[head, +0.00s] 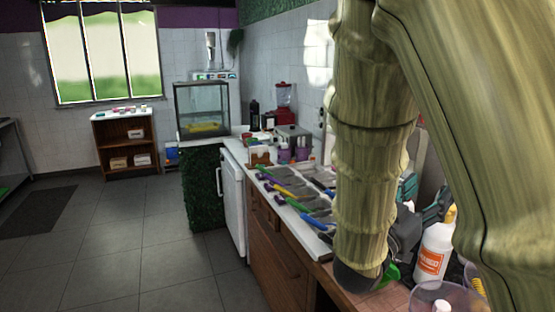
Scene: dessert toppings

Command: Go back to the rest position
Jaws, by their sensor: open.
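My wood-textured arm (372,150) fills much of the right side of the head view. One link hangs down over the counter and ends in a dark part. A dark grey and teal shape (408,235) just right of this link looks like my gripper, partly hidden behind the arm. Its fingertips cannot be made out clearly, and I see nothing held in it.
The counter (384,300) runs below my arm, with a white mango bottle (433,252) and a clear container (447,298) close by. Topping trays with coloured-handled utensils (290,190) lie further back. A glass case (202,108) stands beyond.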

